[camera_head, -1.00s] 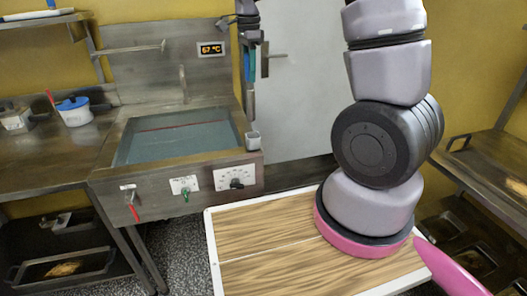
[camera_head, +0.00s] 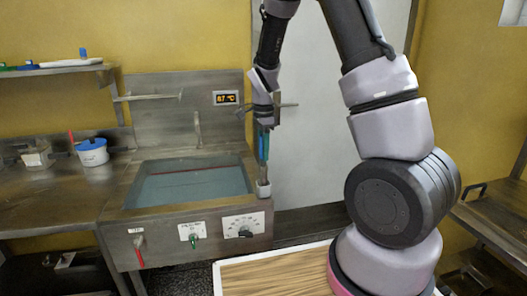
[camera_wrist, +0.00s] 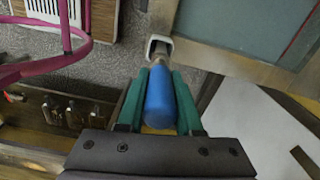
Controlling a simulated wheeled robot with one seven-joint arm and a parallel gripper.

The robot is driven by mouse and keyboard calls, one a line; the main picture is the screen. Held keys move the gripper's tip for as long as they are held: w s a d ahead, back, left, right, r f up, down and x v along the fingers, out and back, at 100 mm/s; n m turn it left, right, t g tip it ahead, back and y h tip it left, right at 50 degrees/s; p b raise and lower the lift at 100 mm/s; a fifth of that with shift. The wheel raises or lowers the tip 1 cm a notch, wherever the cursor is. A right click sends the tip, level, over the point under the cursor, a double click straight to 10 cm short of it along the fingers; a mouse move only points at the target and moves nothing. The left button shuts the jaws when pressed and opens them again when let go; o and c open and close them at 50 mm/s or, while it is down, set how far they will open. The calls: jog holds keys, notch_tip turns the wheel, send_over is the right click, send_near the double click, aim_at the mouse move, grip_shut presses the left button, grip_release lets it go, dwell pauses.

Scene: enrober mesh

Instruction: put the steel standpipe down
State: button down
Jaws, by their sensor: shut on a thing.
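The steel standpipe has a blue grip (camera_wrist: 160,98) and a short steel end (camera_wrist: 160,58) beyond it in the wrist view. My gripper (camera_wrist: 160,78) has green fingers shut on the blue grip, one on each side. In the head view, my gripper (camera_head: 264,143) is at the tank's right front corner, with the pipe pointing down. The end seems to be at or inside the holder's mouth; how deep is hidden.
The water-filled steel tank (camera_head: 128,203) has a front panel with a red lever (camera_head: 138,256), a green valve (camera_head: 194,240) and a dial. A white pot with a blue lid (camera_head: 92,153) stands on the left counter. A wooden-topped table (camera_head: 270,277) is in front.

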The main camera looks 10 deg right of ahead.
jog(key=c, duration=0.6)
grip_release()
jog(key=shift+f, duration=0.1)
notch_tip(320, 180, up, 12)
jog(key=shift+r, duration=0.1)
jog(key=s+d+r+n+t, duration=0.2)
jog(key=s+r+n, duration=0.2)
jog(key=s, duration=0.3)
jog(key=s+d+r+n+t+y, duration=0.1)
jog(key=s+d+r+n+t, duration=0.1)
jog(key=s+r+n, duration=0.2)
jog(key=s+d+r+n+t+y, duration=0.1)
jog(key=s+r+n+t, duration=0.2)
jog(key=s+r, duration=0.4)
jog(key=shift+s+d+n, duration=0.2)
jog(key=shift+s+n, duration=0.1)
jog(key=shift+s, duration=0.8)
jog(key=shift+s+d+n, duration=0.2)
jog(key=shift+s+n, duration=0.1)
jog(key=shift+s, duration=0.75)
